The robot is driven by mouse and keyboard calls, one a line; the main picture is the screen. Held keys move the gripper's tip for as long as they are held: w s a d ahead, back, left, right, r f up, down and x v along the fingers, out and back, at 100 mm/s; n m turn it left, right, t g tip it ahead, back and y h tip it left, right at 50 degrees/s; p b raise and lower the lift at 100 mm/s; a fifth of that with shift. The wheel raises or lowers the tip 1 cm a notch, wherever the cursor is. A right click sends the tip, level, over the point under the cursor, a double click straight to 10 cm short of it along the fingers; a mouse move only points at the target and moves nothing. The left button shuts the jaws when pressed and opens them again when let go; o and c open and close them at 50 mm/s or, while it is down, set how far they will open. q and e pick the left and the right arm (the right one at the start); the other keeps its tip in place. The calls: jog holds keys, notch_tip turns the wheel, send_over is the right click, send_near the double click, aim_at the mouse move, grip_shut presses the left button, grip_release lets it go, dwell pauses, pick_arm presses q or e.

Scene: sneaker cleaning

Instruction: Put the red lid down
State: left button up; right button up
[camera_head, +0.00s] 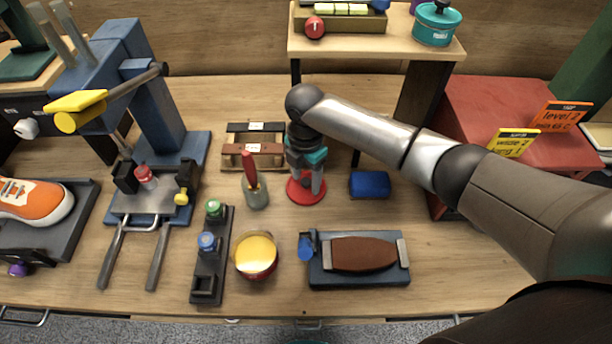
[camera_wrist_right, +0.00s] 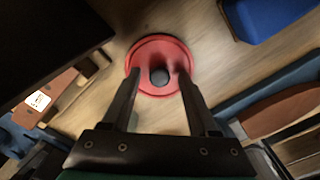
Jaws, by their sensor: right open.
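The red lid (camera_head: 296,196) is round and flat with a dark grey knob on top. It lies on the wooden table near the middle of the head view. In the right wrist view the lid (camera_wrist_right: 150,50) sits flat with its knob up, just beyond and between my fingertips. My right gripper (camera_head: 306,188) points down over the lid, and its fingers (camera_wrist_right: 158,80) are open on either side of the knob without closing on it. A red tin with a yellow filling (camera_head: 256,252) stands uncovered toward the table's front. My left gripper is not in view.
A blue block (camera_head: 370,184) lies right of the lid. A brush with a red handle (camera_head: 250,170) stands in a cup to the left. A blue holder with a brown piece (camera_head: 362,254) lies in front. A blue press (camera_head: 150,90) stands left, with an orange sneaker (camera_head: 35,200) beyond it.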

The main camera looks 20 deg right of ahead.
aim_at(306, 181)
notch_tip(306, 181, up, 8)
jog(key=shift+f+p, duration=0.1)
jog(key=shift+p, duration=0.6)
